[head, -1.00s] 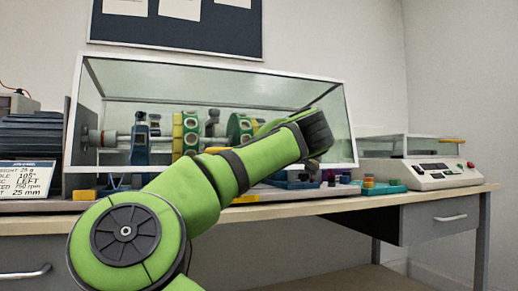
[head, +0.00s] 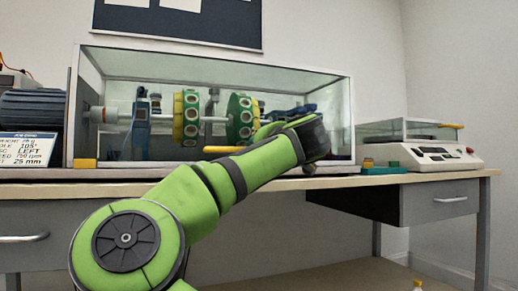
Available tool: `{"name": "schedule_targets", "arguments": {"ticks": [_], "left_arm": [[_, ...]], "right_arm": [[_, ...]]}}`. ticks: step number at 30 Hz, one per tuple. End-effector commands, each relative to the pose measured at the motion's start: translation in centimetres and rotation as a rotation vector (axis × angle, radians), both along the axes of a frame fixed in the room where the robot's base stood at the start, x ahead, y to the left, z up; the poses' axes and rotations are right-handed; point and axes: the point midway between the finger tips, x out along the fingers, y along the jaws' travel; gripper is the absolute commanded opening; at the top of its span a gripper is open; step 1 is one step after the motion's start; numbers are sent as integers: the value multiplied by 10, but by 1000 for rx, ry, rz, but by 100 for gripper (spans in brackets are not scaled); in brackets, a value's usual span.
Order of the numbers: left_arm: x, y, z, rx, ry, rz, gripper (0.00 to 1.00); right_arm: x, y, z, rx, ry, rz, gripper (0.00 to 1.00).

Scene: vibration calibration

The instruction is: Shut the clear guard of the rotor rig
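The clear guard (head: 345,110) is a large see-through box with a white frame over the rotor rig. Its lower front edge appears down on the rig's base, with no gap that I can make out. Inside are a shaft with two green and yellow discs (head: 240,117) and blue supports (head: 142,125). A yellow bar (head: 225,149), perhaps the guard's handle, shows at the lower front. My green arm from the lower left crosses the guard's front right. Its dark end joint is near the guard's lower right corner. The fingers of this arm are hidden. My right gripper is out of frame.
A sign card (head: 28,148) stands at the left. A white control box (head: 435,156) with a clear cover and green blocks (head: 385,168) are at the right of the bench. The bench's front edge (head: 420,177) runs below; a small yellow-topped object (head: 417,287) is on the floor.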

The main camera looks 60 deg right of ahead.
Motion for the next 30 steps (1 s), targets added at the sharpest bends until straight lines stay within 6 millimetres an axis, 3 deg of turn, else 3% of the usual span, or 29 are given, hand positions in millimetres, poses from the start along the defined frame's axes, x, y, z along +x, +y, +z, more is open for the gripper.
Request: {"name": "schedule_targets", "arguments": {"ticks": [1,6,7,8,30], "left_arm": [[0,0,-3,0,0,0,48],[0,0,-3,0,0,0,48],[0,0,-3,0,0,0,48],[0,0,-3,1,1,-1,48],[-1,0,-2,0,-3,-2,48]], "right_arm": [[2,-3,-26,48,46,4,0],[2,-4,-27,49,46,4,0],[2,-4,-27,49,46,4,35],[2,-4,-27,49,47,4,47],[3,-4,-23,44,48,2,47]]}}
